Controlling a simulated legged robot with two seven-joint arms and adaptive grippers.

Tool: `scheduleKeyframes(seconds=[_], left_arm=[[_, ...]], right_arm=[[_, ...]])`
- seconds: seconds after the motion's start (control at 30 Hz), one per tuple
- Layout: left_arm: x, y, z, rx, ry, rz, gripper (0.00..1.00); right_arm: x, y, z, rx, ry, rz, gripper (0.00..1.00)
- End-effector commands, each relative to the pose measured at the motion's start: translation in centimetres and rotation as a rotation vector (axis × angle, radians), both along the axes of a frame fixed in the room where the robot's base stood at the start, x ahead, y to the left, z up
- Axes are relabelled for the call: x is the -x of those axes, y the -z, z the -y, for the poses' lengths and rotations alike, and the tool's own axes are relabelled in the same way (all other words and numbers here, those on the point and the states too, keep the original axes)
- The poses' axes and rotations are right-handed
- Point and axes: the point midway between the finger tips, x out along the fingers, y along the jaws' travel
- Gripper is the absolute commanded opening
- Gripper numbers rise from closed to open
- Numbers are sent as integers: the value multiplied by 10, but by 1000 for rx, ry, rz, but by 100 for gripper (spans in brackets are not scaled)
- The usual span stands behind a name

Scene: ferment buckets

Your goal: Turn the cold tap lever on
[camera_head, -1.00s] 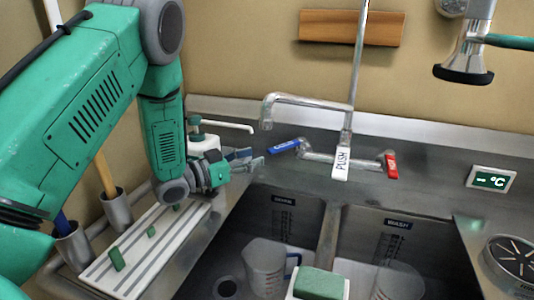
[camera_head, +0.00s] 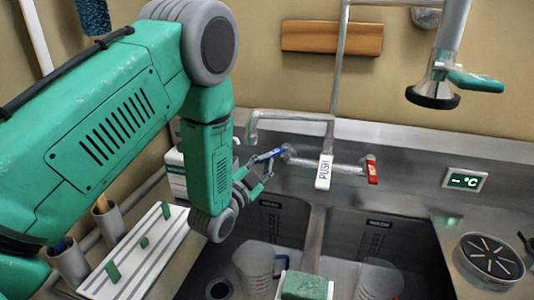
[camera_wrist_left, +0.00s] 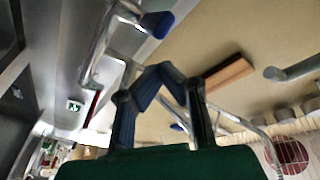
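The cold tap lever (camera_head: 268,156) is blue and sits at the left end of the chrome tap on the sink's back ledge. My left gripper (camera_head: 262,170) is just in front of and below it in the head view. In the left wrist view a blue lever (camera_wrist_left: 158,23) on a chrome pipe shows beyond the fingertips, apart from them. There the two dark fingers (camera_wrist_left: 160,70) lean together and meet at the tips, with nothing visible between them. In the head view I cannot tell whether the gripper touches the lever. My right gripper is not in view.
The red lever (camera_head: 371,170) is at the tap's right end. A white PUSH handle (camera_head: 323,172) hangs in the middle, and the chrome spout (camera_head: 285,115) arches above the blue lever. Measuring jugs and a green sponge (camera_head: 305,286) are at the sink basins. A striped white board (camera_head: 130,262) lies left.

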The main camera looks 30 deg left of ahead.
Motion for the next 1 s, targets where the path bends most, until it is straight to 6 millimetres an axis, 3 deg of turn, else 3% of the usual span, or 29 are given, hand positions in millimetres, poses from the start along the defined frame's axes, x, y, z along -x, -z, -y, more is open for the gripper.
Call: scheduleKeyframes(seconds=[0.03,0.3,0.57,0.77,1.0], left_arm=[[4,-2,13,-81,-49,-10,0],[48,12,53,-570,-335,-145,0],[76,21,67,-803,-437,-261,0],[61,21,59,-814,-445,-267,0],[15,20,40,-812,-446,-266,0]], right_arm=[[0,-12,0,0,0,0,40],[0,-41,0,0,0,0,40],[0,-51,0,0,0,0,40],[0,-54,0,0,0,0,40],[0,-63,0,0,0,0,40]])
